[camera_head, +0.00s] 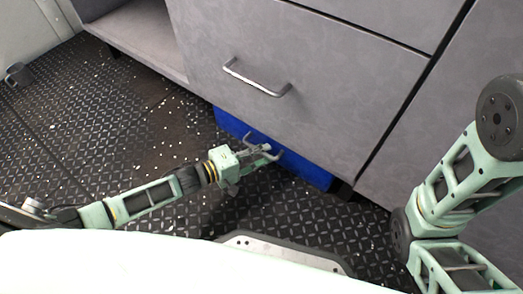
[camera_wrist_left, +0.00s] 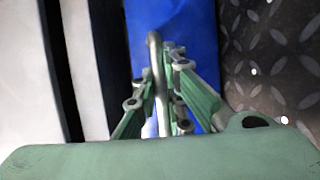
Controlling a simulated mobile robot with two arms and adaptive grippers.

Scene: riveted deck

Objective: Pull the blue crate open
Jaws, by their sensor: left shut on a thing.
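The blue crate (camera_head: 305,172) sits low on the deck under the grey cabinet, and only its front strip shows in the head view. Its blue front also shows in the left wrist view (camera_wrist_left: 190,28). A grey bar handle (camera_wrist_left: 154,60) stands out from that front. My left gripper (camera_head: 262,152) is at the crate's front, shut on the handle, with its fingers (camera_wrist_left: 165,100) on either side of the bar. The rest of the crate is hidden under the cabinet. My right arm shows at the right, but its gripper is out of view.
The grey drawer above, with its metal handle (camera_head: 257,78), overhangs the crate. An open shelf (camera_head: 140,38) lies to the left. The dark riveted deck (camera_head: 90,120) is clear in front and to the left. A small grey fitting (camera_head: 17,73) is at the far left.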

